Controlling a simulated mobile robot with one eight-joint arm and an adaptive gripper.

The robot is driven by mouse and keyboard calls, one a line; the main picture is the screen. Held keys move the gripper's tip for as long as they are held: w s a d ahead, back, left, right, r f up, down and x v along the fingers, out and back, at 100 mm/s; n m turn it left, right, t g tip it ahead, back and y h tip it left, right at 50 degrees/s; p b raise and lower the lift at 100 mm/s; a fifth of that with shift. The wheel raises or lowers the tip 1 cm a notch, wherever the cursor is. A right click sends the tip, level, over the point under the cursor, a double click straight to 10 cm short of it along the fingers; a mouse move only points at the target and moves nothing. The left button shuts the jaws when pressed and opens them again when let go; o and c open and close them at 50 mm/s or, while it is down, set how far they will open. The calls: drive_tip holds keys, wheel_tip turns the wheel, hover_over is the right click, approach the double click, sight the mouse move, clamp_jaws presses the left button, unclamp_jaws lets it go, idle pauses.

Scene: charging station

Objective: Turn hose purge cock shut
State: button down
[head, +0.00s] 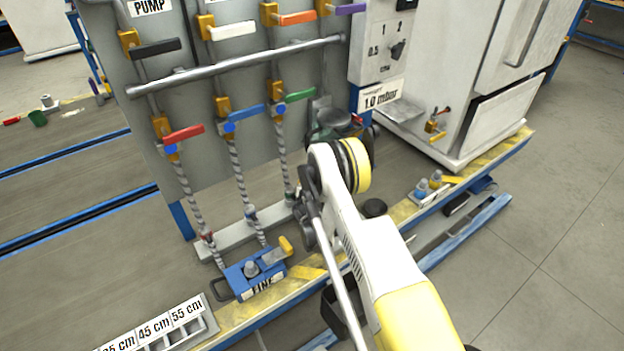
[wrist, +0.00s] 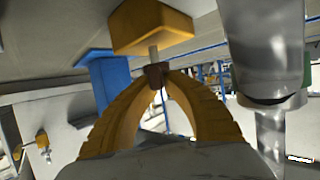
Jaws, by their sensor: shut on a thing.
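In the wrist view my gripper (wrist: 156,80) has two curved, ribbed yellow fingers that meet at their tips. They are shut on a small brown piece at the end of a short pale stem. The stem comes out of a yellow angular body (wrist: 150,27) just above; I take this to be the hose purge cock. How far the cock is turned cannot be read. In the head view my wrist and arm cover the fingers and the cock, to the right of the green-handled valve (head: 294,97).
Beside the fingers in the wrist view stand a blue block (wrist: 106,82) and a thick grey metal cylinder (wrist: 268,45). In the head view a red handle (head: 184,134), a blue handle (head: 238,117) and braided hoses are left of my arm. A white cabinet (head: 450,70) stands right.

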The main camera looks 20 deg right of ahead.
drive_tip(key=c, duration=1.5)
unclamp_jaws()
drive_tip(key=shift+o, duration=0.2)
drive_tip(key=shift+d+n+y, duration=0.1)
drive_tip(key=shift+n+y, duration=0.2)
drive_tip(key=shift+y, duration=0.1)
